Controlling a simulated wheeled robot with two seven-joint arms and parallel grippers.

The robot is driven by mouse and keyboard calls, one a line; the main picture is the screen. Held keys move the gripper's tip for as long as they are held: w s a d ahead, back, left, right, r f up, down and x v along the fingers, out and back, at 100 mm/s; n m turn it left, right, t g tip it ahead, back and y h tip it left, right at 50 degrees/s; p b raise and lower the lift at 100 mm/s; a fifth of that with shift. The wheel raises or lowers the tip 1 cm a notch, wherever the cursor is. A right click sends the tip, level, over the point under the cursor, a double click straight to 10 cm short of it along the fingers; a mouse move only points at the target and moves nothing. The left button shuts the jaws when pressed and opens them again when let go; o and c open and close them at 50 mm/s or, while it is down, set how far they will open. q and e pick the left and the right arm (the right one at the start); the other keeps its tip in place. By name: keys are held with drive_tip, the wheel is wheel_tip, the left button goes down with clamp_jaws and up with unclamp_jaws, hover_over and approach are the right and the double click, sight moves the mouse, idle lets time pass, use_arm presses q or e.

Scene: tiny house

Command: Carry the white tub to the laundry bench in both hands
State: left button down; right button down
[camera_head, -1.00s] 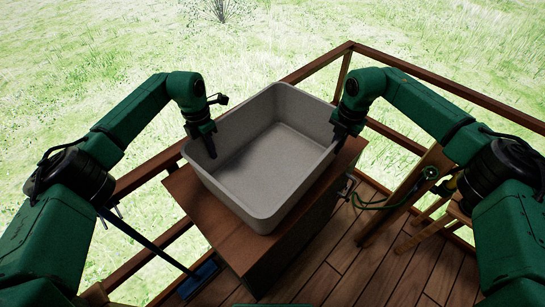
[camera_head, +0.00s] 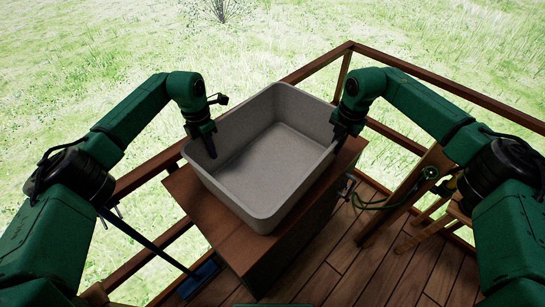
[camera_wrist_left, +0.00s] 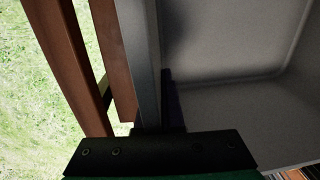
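The white tub (camera_head: 262,160), pale grey in this light, is empty and sits upright on top of a brown wooden cabinet-like bench (camera_head: 225,225). My left gripper (camera_head: 204,148) is at the tub's left wall, with one finger showing inside. In the left wrist view the tub's wall (camera_wrist_left: 140,50) runs into my left gripper (camera_wrist_left: 158,118), with a dark finger against its inner side; the outer finger is hidden. My right gripper (camera_head: 341,140) is at the tub's right wall, one finger inside the rim and the other mostly hidden.
A wooden railing (camera_head: 318,65) runs behind the bench, with grass beyond. A wooden chair or stool (camera_head: 435,222) stands at the right, beside a green looped hose (camera_head: 390,204). A blue broom head (camera_head: 198,280) is at the lower left. Plank floor (camera_head: 355,265) lies open in front.

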use_arm(q)
drive_tip(key=shift+r, duration=0.1)
use_arm(e)
drive_tip(key=shift+r, duration=0.1)
